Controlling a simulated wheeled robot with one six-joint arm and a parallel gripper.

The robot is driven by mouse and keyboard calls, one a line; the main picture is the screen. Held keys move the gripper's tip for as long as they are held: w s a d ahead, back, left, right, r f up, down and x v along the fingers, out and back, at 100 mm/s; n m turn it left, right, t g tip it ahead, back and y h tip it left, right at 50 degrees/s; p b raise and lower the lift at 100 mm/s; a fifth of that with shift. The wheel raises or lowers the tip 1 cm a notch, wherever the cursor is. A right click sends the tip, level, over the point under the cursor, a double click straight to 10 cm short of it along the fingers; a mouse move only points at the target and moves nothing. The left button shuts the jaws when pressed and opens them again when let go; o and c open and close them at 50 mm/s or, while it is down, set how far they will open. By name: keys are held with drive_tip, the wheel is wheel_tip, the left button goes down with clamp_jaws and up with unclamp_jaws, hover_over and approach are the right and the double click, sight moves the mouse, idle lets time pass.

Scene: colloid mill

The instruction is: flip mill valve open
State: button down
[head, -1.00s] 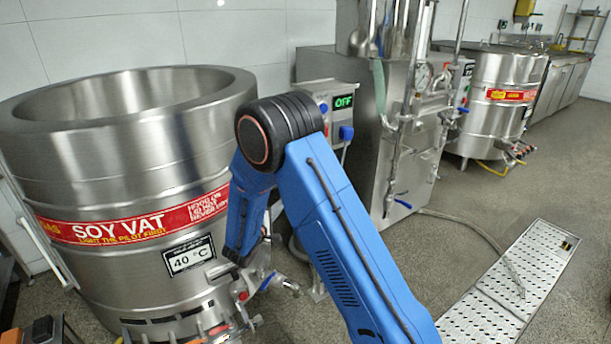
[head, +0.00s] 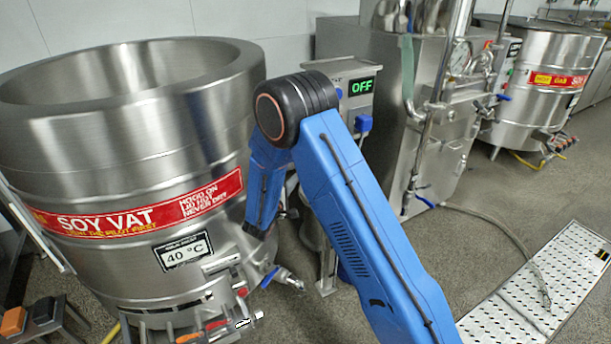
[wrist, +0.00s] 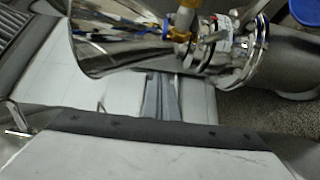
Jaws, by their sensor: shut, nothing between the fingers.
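My gripper (wrist: 162,97) is shut and empty in the wrist view, its grey fingers just below polished steel pipework. In the head view my blue arm hides it. Above the fingers is a shiny steel cone (wrist: 115,45). To its right are a clamped steel fitting (wrist: 238,50) and an upright tan stem (wrist: 186,20) on a brass-coloured part. I cannot tell whether these belong to the mill valve or how its handle stands. In the head view a control box (head: 358,100) reads OFF in green; the equipment below it is mostly hidden by my arm.
The steel soy vat (head: 120,170), with a 40 °C plate and a blue-handled outlet (head: 270,277), stands close on the left. A steel machine (head: 425,130) with a gauge stands behind right. A hose (head: 510,235) and perforated floor grate (head: 545,295) lie on the right floor.

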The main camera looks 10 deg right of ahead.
drive_tip(key=x, duration=1)
drive_tip(key=shift+s+d, duration=0.5)
drive_tip(key=shift+s, duration=0.4)
drive_tip(key=shift+s+d, duration=0.5)
drive_tip(key=shift+s, duration=0.4)
drive_tip(key=shift+s, duration=0.1)
drive_tip(key=s+d, duration=0.5)
drive_tip(key=s, duration=0.1)
drive_tip(key=shift+d, duration=0.4)
drive_tip(key=shift+a, duration=0.1)
